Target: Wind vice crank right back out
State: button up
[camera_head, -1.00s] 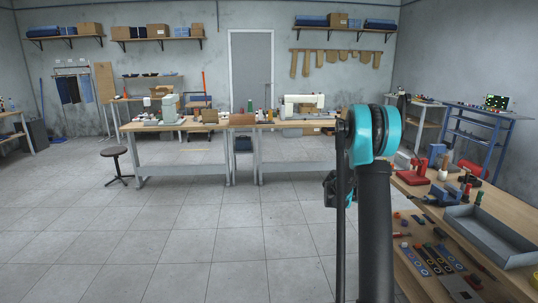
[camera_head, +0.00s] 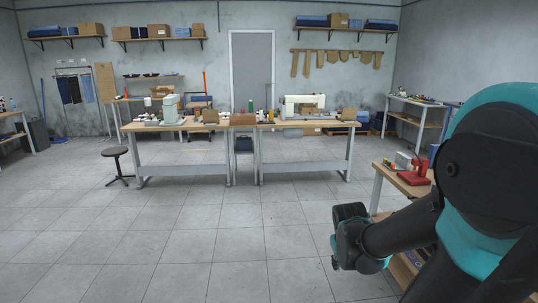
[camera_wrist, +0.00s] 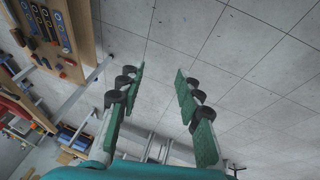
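My gripper (camera_wrist: 160,72) is open and empty in the wrist view, its two green-padded fingers spread over bare grey floor tiles. The vice and its crank cannot be made out now; in the head view my own arm covers most of the right-hand workbench. An edge of that workbench (camera_head: 394,174) shows beside my arm. In the wrist view the workbench (camera_wrist: 84,40) lies at the upper left, apart from my fingers.
A red tool (camera_head: 418,174) stands on the visible corner of the workbench. Coloured strips (camera_wrist: 40,22) lie on its top in the wrist view. Two tables with sewing machines (camera_head: 303,105) stand ahead, with a stool (camera_head: 116,165) at left. The floor between is clear.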

jog(key=s+a+f+m+y, duration=0.2)
jog(key=s+a, duration=0.3)
jog(key=s, duration=0.1)
jog(key=w+d+r+m+h, duration=0.25)
jog(key=w+d, duration=0.35)
jog(key=w, duration=0.3)
jog(key=w+d+r+m+g+h, duration=0.1)
jog(key=w+d+m+h, duration=0.2)
jog(key=w+d, duration=0.5)
jog(key=w+d+r+m+h, duration=0.25)
jog(key=w+d, duration=0.25)
jog(key=w, duration=0.6)
jog(key=w+d+f+m+g+h, duration=0.1)
jog(key=w+d+f+m+h, duration=0.2)
jog(key=w+d+m+h, duration=0.45)
jog(key=w+d+f+m+h, duration=0.3)
jog(key=w+d+m, duration=0.15)
jog(key=w, duration=0.65)
jog(key=w+d, duration=0.1)
jog(key=d, duration=1.6)
jog(key=shift+w+d+f+n, duration=0.25)
jog(key=shift+w+d+n, duration=0.05)
jog(key=shift+w+n, duration=0.1)
jog(key=shift+g, duration=0.4)
grip_shut()
